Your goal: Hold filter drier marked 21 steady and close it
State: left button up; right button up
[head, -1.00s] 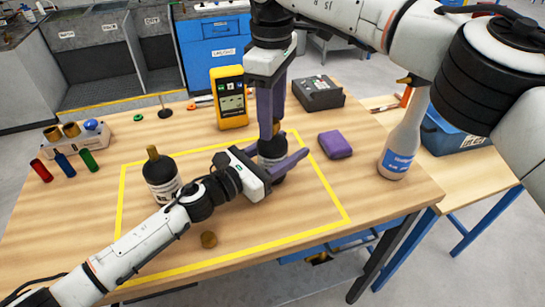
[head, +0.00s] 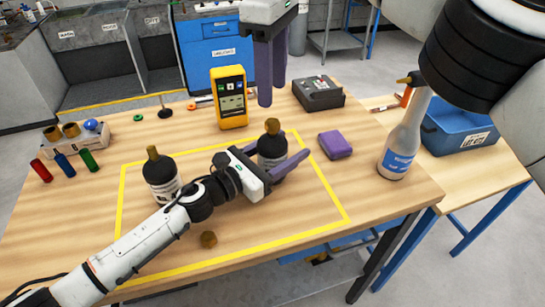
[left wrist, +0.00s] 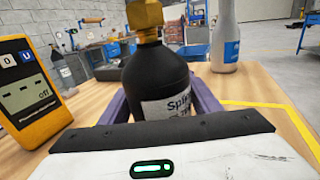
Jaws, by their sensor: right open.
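A black filter drier (head: 270,158) with a white label stands upright inside the yellow outline, a brass cap (head: 272,126) on its top. The left wrist view shows the same drier (left wrist: 158,85) close up; its number is not readable. My left gripper (head: 285,158) is around its body, with purple fingers on both sides, shut on it. My right gripper (head: 272,95) is open and empty, pointing down above and behind the drier, clear of the cap. A second black drier (head: 162,180), also with a brass top, stands to the left. A loose brass cap (head: 208,240) lies near the front.
A yellow meter (head: 230,98) stands behind the drier, with a dark box (head: 318,94) to its right. A purple block (head: 335,145) and a tall grey bottle (head: 398,145) are at the right. Coloured cylinders (head: 65,167) lie at the far left.

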aim_at(261, 162)
pick_arm(q)
jog(key=o, duration=0.3)
jog(key=v, duration=0.7)
jog(key=shift+s+a+b, duration=0.15)
jog(key=shift+a+b, duration=0.05)
jog(key=shift+b, duration=0.15)
pick_arm(e)
jog(key=shift+f, duration=0.35)
pick_arm(q)
jog(key=shift+r, duration=0.1)
pick_arm(e)
jog(key=shift+a, duration=0.1)
